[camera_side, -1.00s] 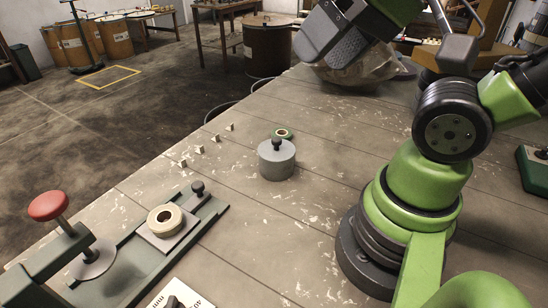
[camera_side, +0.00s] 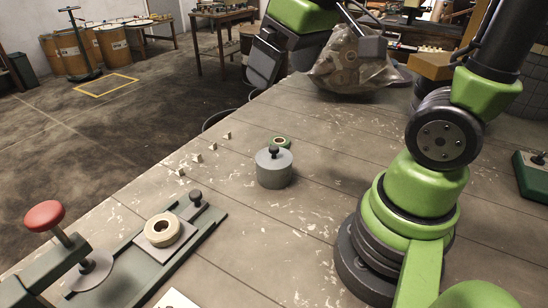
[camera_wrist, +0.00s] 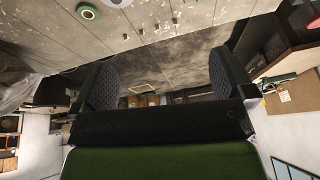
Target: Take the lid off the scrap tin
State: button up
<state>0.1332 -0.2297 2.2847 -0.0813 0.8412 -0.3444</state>
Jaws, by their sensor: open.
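The scrap tin (camera_side: 273,176) is a short grey cylinder standing upright on the bench. Its flat grey lid (camera_side: 262,159) sits on it, with a black knob (camera_side: 274,151) in the middle. My gripper (camera_side: 263,76) is open and empty, raised in the upper middle of the side view, well apart from the tin. In the wrist view its two dark fingers are spread wide (camera_wrist: 164,78), with nothing between them. Part of the tin shows there at the top edge (camera_wrist: 118,3).
A green tape roll (camera_side: 282,141) lies just behind the tin. Several small pale blocks (camera_side: 197,158) lie to its left. A pale tape roll (camera_side: 162,228) sits on the winding rig at front left. A clear bag (camera_side: 350,68) lies at the back. The bench around the tin's front is clear.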

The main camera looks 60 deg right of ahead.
aim_at(274, 147)
jog(key=w+d+f+n+g, duration=0.1)
jog(key=w+d+f, duration=0.1)
jog(key=f, duration=0.3)
jog(key=w+d+f+n+g, duration=0.2)
jog(key=d+f, duration=0.1)
jog(key=f, duration=0.3)
jog(key=w+d+f+n+g, duration=0.1)
jog(key=d+f, duration=0.1)
jog(key=f, duration=0.3)
jog(key=shift+w+d+f+n+h, duration=0.3)
jog(key=shift+w+d+f+n, duration=0.05)
jog(key=shift+w+d+n, duration=0.05)
jog(key=shift+w+f, duration=0.15)
jog(key=shift+f, duration=1.4)
jog(key=shift+w+f, duration=0.1)
jog(key=shift+f, duration=1.4)
jog(key=shift+c, duration=0.5)
jog(key=c, duration=0.5)
